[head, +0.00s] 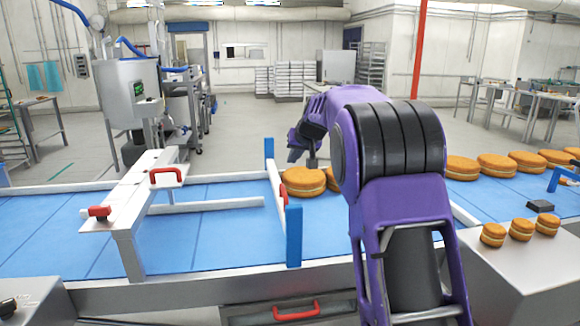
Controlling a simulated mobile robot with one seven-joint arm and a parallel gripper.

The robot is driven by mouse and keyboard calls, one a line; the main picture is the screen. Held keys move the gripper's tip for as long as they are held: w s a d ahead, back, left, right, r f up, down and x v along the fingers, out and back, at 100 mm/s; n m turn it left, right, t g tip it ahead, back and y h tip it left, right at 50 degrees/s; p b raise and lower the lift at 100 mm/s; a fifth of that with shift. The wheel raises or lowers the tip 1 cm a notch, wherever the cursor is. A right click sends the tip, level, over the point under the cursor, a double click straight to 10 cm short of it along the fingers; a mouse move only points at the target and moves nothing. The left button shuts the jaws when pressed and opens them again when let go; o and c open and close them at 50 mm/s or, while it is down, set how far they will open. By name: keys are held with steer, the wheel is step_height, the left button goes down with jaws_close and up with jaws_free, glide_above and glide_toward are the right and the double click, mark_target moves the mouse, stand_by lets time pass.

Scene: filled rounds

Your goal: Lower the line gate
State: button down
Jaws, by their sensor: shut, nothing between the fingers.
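The line gate looks to be the white bar (275,179) across the blue belt between two blue posts (294,236), with a red handle (283,193) on its right side. I cannot tell exactly how high its lower edge is above the belt. My gripper (312,166) is shut and empty, small and partly hidden by my purple arm. It appears just above a round filled cake (303,184), to the right of the gate and apart from its handle. I cannot tell whether it touches the cake.
A white bridge (135,190) with a red handle and a red knob crosses the belt (190,235) at left. More large cakes (497,167) line the belt at right. Small cakes (521,229) sit on a metal box. A red-handled drawer (260,312) is below the belt.

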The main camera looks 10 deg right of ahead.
steer(key=v, duration=0.4)
steer(key=shift+s+r, duration=0.15)
steer(key=shift+s, duration=0.05)
steer(key=c, duration=1.5)
jaws_free()
steer(key=shift+s+r, duration=0.25)
steer(key=shift+o, duration=1.1)
steer(key=shift+r, duration=0.1)
steer(key=o, duration=0.5)
steer(key=a+g, duration=0.1)
steer(key=a, duration=0.1)
steer(key=a+n+p, duration=0.1)
steer(key=a, duration=0.1)
steer(key=a+n+g, duration=0.1)
steer(key=a, duration=0.1)
steer(key=shift+w+a+f+g+h, duration=0.25)
steer(key=shift+w+a+g+h, duration=0.05)
steer(key=shift+w+h, duration=0.1)
steer(key=g+h+p, duration=0.2)
steer(key=h, duration=0.1)
glide_toward(283, 190)
steer(key=shift+m, duration=0.4)
steer(key=x, duration=0.8)
jaws_close()
